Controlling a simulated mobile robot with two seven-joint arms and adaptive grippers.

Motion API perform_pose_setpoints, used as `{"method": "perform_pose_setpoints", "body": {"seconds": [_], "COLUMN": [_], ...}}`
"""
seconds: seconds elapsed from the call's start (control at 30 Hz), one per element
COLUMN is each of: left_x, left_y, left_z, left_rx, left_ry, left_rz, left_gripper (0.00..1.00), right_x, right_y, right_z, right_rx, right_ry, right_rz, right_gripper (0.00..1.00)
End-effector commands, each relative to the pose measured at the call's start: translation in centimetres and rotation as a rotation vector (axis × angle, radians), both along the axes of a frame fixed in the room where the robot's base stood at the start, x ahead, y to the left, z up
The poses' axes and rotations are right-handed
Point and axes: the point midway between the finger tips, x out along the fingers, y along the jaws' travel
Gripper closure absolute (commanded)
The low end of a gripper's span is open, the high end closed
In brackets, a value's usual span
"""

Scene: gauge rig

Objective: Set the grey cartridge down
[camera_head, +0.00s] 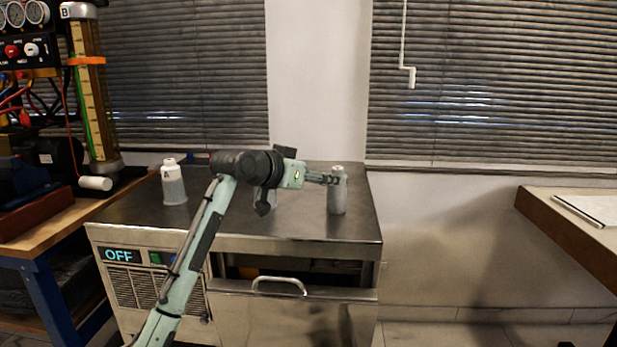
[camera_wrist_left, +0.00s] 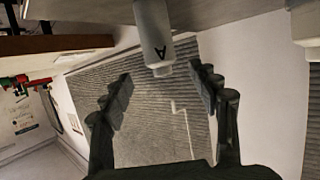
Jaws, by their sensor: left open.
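A grey cartridge (camera_head: 337,197) with a pale top stands upright on the steel cabinet top (camera_head: 300,228), near its right end. My left gripper (camera_head: 331,180) comes in from the left, with its fingertips at the cartridge's upper part. In the left wrist view, which is turned upside down, the gripper (camera_wrist_left: 160,80) is open. A cartridge marked A (camera_wrist_left: 155,38) shows there between and just beyond the spread fingers, with a gap on each side. My right gripper is not in view.
A similar pale container marked A (camera_head: 173,184) stands at the left of the cabinet top. Another grey object (camera_head: 264,198) is partly hidden behind my left wrist. The drawer (camera_head: 290,306) below is partly open. A gauge rig (camera_head: 88,85) stands left; a desk (camera_head: 560,222) is right.

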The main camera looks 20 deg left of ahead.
Motion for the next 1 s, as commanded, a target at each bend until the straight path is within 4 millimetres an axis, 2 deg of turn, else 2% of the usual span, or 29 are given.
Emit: {"method": "perform_pose_setpoints", "body": {"seconds": [0.1,0.3,1.0], "left_x": [-1.9,-3.6,-3.8], "left_y": [0.9,1.5,1.6], "left_z": [0.7,1.4,1.3], "left_rx": [0.002,0.0,0.0], "left_ry": [-0.003,0.0,0.003], "left_rz": [0.002,0.001,0.002], "left_gripper": [0.39,0.39,0.39], "right_x": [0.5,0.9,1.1], "right_y": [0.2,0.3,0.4], "right_z": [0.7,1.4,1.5], "right_rx": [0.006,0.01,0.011], "right_ry": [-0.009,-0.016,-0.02], "right_rz": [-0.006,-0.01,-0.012], "right_gripper": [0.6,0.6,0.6]}}
